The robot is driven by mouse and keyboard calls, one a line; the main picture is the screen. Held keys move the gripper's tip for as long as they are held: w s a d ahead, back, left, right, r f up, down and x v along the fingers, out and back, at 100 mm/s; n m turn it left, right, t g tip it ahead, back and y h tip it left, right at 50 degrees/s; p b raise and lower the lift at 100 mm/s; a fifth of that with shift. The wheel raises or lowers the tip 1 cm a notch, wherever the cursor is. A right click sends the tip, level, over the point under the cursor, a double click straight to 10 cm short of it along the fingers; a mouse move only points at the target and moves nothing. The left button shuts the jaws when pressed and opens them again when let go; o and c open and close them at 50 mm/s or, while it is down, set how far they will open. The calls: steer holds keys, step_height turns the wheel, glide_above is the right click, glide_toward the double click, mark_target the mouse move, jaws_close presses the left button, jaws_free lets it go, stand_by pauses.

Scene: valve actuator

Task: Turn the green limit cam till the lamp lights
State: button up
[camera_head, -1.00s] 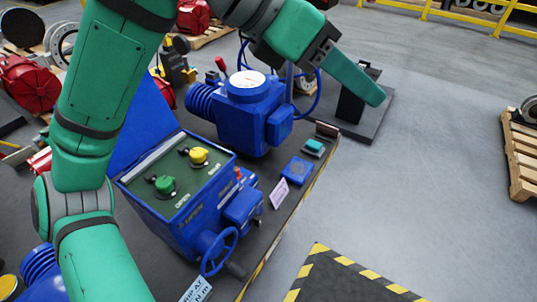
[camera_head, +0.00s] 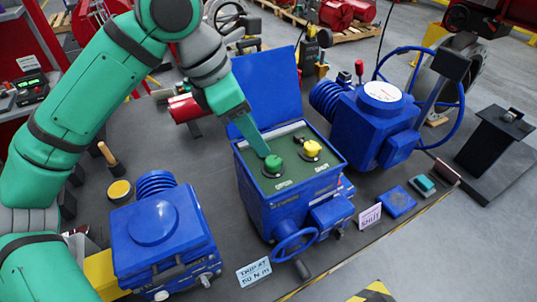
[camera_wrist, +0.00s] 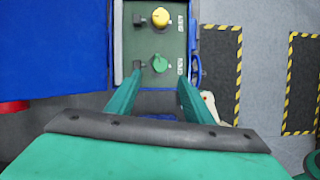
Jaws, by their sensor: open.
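The green limit cam (camera_head: 273,163) is a round knob on the dark green panel of the open blue actuator box (camera_head: 272,208), above the word OPEN. It also shows in the wrist view (camera_wrist: 159,64), just beyond and between my fingertips. My gripper (camera_head: 264,152) is open and points down at the green cam; in the wrist view its two fingers (camera_wrist: 160,82) stand apart, one to each side of the cam's line. I cannot tell whether a finger touches it. A yellow cam (camera_head: 312,149) sits beside it, above SHUT. I cannot make out a lit lamp.
The raised blue lid (camera_head: 265,88) stands behind the panel, close to my gripper. A blue actuator with a white dial (camera_head: 382,92) stands at right, and another blue unit (camera_head: 157,232) at left. A blue handwheel (camera_head: 295,243) juts from the box front.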

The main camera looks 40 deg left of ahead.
mark_target(272, 160)
steer(key=x, duration=0.8)
steer(key=shift+w+d+f, duration=0.15)
steer(key=shift+w+f, duration=0.05)
steer(key=shift+f, duration=0.15)
steer(key=c, duration=1)
